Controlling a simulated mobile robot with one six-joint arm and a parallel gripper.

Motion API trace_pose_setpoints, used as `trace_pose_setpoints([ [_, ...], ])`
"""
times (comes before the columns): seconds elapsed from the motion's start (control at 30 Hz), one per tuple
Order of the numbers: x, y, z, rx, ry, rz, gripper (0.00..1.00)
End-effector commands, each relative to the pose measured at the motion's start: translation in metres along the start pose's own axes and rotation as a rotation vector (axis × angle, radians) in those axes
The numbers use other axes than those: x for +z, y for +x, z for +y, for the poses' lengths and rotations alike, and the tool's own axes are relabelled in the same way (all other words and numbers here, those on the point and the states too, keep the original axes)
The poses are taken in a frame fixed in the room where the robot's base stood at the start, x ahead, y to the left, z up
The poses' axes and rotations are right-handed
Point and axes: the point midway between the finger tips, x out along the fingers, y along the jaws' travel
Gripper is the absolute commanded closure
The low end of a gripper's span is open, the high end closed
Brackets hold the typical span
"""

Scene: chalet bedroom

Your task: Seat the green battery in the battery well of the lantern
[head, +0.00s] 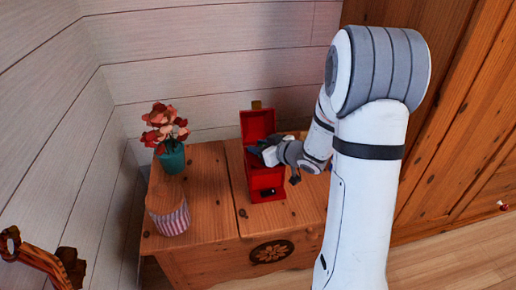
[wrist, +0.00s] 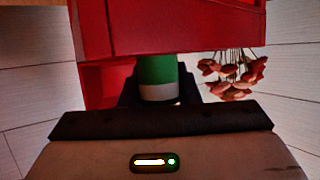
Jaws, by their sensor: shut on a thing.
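The red lantern (head: 262,187) stands on the wooden chest, and its red body fills the upper left of the wrist view (wrist: 95,85). My gripper (head: 257,150) reaches into the lantern's front from the right. In the wrist view its dark jaws are shut on the green battery (wrist: 157,69), which has a pale band at its near end. The battery's far end is hidden behind the red upper part. I cannot tell whether it touches the well, and the well itself is not clearly visible. In the head view the gripper and arm hide the battery.
The wooden chest (head: 207,188) bears a teal pot (head: 172,158) of red flowers at back left and a striped container (head: 172,219) at front left. The flowers also show in the wrist view (wrist: 235,75). Plank walls stand behind and left. Bare wood lies left of the lantern.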

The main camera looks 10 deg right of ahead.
Motion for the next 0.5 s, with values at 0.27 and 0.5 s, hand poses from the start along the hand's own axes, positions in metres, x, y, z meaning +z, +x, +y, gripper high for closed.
trace_pose_setpoints([
  [0.27,0.0025,0.0013,-0.0004,-0.001,0.0,0.0,0.59],
  [0.5,0.0024,0.0014,-0.0006,-0.001,0.0,0.0,0.49],
])
